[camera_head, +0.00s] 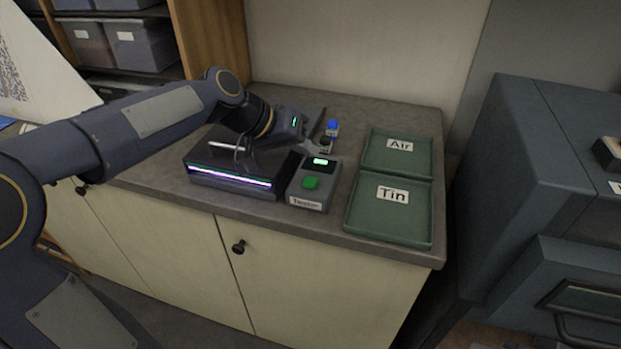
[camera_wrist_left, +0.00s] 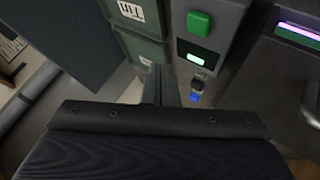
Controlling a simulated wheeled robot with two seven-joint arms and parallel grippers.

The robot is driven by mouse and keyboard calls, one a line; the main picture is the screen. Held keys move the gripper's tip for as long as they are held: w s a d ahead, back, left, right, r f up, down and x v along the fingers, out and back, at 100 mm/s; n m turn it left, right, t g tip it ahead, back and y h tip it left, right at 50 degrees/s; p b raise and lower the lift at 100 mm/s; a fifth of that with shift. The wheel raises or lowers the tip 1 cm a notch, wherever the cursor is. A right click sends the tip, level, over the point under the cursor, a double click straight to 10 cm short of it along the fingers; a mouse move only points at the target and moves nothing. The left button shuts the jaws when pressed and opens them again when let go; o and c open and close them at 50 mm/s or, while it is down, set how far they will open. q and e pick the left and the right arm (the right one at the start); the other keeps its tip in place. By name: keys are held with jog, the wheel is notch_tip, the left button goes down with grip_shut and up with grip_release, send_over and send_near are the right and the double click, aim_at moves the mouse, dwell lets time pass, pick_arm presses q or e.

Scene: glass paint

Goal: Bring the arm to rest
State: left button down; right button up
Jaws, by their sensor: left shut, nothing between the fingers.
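My left arm reaches in from the left over the counter. Its gripper (camera_head: 318,151) is shut and empty, just above the far end of the tester (camera_head: 308,203). The shut fingers also show in the left wrist view (camera_wrist_left: 160,84). The tester is a grey box with a green button and a lit green display. A small blue-topped item (camera_head: 332,127) and a dark-topped one (camera_head: 326,143) stand behind the gripper. My right gripper is not in view.
A dark device with a purple light strip (camera_head: 231,180) sits left of the tester, partly behind my arm. Green trays labelled Air (camera_head: 375,161) and Tin (camera_head: 386,232) lie empty on the right. A dark cabinet (camera_head: 520,170) stands beyond the counter's right edge.

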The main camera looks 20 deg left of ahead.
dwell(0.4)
pick_arm(q)
jog(key=s+a+f+n+y, duration=0.1)
jog(key=s+f, duration=0.2)
jog(key=s, duration=0.6)
jog(key=s+a+f+n+y, duration=0.1)
jog(key=s+f, duration=0.3)
jog(key=s, duration=0.5)
jog(key=s+a+f+y, duration=0.1)
jog(key=s+a+f, duration=0.2)
jog(key=s, duration=0.6)
jog(key=shift+f+n, duration=0.3)
jog(key=shift+n, duration=0.1)
